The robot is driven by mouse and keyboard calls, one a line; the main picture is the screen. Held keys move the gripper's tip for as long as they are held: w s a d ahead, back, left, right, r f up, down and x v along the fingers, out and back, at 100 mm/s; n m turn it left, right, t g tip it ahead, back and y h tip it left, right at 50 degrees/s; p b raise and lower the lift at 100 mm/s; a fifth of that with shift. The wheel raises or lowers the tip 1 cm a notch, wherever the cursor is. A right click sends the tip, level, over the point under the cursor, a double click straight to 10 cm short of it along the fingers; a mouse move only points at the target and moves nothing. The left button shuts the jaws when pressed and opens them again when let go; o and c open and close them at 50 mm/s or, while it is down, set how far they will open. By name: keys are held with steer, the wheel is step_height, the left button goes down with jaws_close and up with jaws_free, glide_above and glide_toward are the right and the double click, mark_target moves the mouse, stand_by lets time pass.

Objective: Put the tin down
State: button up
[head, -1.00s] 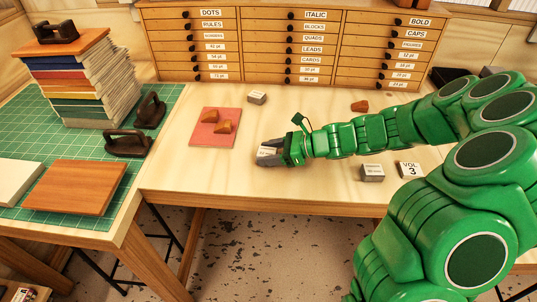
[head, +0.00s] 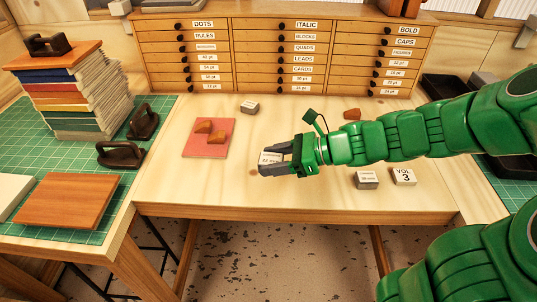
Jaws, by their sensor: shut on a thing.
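My gripper (head: 271,163) is at the end of my green arm, over the front middle of the pale wooden table (head: 210,190). It is shut on a small tin (head: 271,158) with a pale printed label, partly hidden by the fingers. The tin is right of the red mat. I cannot tell whether the tin touches the tabletop. Two similar small tins stand elsewhere: one (head: 249,107) at the back near the drawers, one (head: 366,180) to the right of my gripper.
A red mat (head: 205,150) with two orange-brown pieces (head: 203,127) lies left of my gripper. A white "VOL 3" block (head: 404,177) stands at right, and an orange-brown piece (head: 352,114) lies behind my arm. The drawer cabinet (head: 285,60) closes the back. Table front left is clear.

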steer(key=s+d+r, duration=0.1)
steer(key=s+r, duration=0.1)
steer(key=s, duration=0.2)
steer(key=m+t+h, duration=0.1)
steer(key=m+t, duration=0.2)
steer(key=t, duration=0.1)
glide_above(284, 112)
steer(key=f, duration=0.9)
steer(key=shift+s, duration=0.35)
steer(key=shift+w+a+f, duration=0.1)
steer(key=shift+w+f, duration=0.25)
steer(key=shift+f, duration=1.6)
steer(key=shift+f, duration=0.15)
steer(key=o, duration=1.1)
